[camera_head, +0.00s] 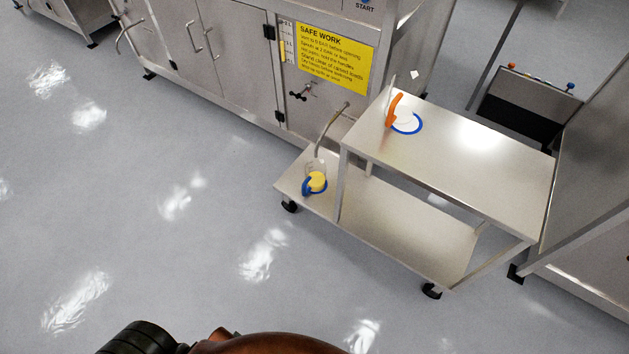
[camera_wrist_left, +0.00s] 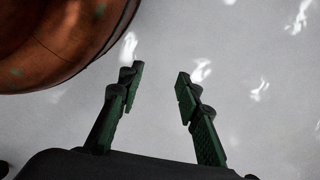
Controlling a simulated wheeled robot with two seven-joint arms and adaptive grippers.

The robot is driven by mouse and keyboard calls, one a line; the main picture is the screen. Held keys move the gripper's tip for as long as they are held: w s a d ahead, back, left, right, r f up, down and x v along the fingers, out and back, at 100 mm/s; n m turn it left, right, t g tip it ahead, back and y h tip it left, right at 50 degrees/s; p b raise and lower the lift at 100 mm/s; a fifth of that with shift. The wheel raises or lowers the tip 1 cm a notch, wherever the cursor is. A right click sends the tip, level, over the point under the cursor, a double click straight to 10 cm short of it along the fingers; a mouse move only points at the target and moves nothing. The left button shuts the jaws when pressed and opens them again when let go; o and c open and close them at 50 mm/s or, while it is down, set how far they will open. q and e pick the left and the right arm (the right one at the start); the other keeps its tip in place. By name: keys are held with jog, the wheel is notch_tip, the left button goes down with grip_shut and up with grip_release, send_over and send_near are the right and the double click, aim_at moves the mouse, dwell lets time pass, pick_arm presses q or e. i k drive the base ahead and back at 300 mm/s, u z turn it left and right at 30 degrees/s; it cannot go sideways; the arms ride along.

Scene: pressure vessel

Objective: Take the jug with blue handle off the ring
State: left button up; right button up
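The jug with blue handle (camera_head: 317,181) stands at the left end of the cart's lower shelf. It looks clear with yellow in it, and its blue handle is on its left side. Blue shows around its base, but I cannot tell ring from handle there. A curved metal spout rises just behind it. My left gripper (camera_wrist_left: 160,72) is open and empty in the left wrist view, above bare floor and away from the cart. My right gripper is in neither view.
A steel cart has an upper shelf (camera_head: 470,155) and a lower shelf (camera_head: 400,227). A jug with an orange handle (camera_head: 394,110) stands on a blue ring (camera_head: 418,130) on top. A steel cabinet with a yellow sign (camera_head: 333,52) stands behind. The floor in front is clear.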

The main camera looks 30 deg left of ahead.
aim_at(316, 181)
jog(key=u, duration=0.1)
jog(key=k, duration=0.45)
jog(key=u, duration=2.05)
jog(key=i, duration=1.4)
jog(key=z, duration=0.8)
jog(key=i, duration=0.6)
jog(key=z, duration=0.45)
